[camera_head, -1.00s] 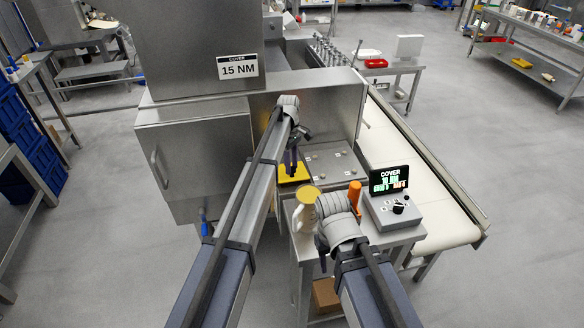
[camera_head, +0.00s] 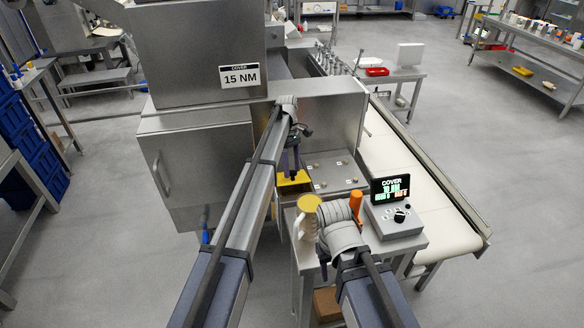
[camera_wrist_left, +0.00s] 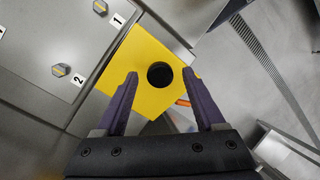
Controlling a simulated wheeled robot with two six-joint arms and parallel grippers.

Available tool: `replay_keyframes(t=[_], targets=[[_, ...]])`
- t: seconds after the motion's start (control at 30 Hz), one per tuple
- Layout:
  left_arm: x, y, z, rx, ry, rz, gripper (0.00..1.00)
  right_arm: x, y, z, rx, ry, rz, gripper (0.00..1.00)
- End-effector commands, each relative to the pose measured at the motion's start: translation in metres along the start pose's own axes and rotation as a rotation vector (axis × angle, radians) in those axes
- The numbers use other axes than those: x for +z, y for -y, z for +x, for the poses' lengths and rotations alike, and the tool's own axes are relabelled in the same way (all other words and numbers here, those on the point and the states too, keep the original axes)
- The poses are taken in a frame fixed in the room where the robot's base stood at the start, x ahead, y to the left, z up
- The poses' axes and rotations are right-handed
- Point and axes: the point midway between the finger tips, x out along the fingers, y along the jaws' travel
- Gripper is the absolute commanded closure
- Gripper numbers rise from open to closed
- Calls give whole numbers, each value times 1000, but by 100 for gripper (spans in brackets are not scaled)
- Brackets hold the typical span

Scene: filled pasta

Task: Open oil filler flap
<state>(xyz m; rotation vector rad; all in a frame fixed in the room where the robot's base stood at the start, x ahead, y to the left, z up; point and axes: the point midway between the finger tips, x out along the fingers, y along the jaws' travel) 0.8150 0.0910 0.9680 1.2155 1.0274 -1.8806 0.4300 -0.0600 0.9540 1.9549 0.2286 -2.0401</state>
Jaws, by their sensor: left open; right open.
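A yellow plate (camera_head: 292,181), which looks like the oil filler flap, sits low at the machine's front, left of the numbered bolts. I cannot tell if the fingertips touch the plate. In the head view my left gripper (camera_head: 292,162) points down just above the plate. My right gripper (camera_head: 323,266) is mostly hidden under its wrist, by the small table.
Numbered bolts (camera_wrist_left: 61,70) lie beside the plate. A conveyor (camera_head: 420,195) runs at the right.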

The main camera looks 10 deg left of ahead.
Motion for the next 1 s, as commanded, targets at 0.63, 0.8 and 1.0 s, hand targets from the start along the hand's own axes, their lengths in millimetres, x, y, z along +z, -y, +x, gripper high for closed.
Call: replay_keyframes(t=[0.63,0.8,1.0], targets=[[1,1,-49,0,0,-1,29,3,-4,-46,0,0,-1,50],[1,1,-72,0,0,-1,29,4,-6,-67,0,0,-2,50],[0,0,-79,0,0,0,29,4,-7,-73,0,0,-2,50]])
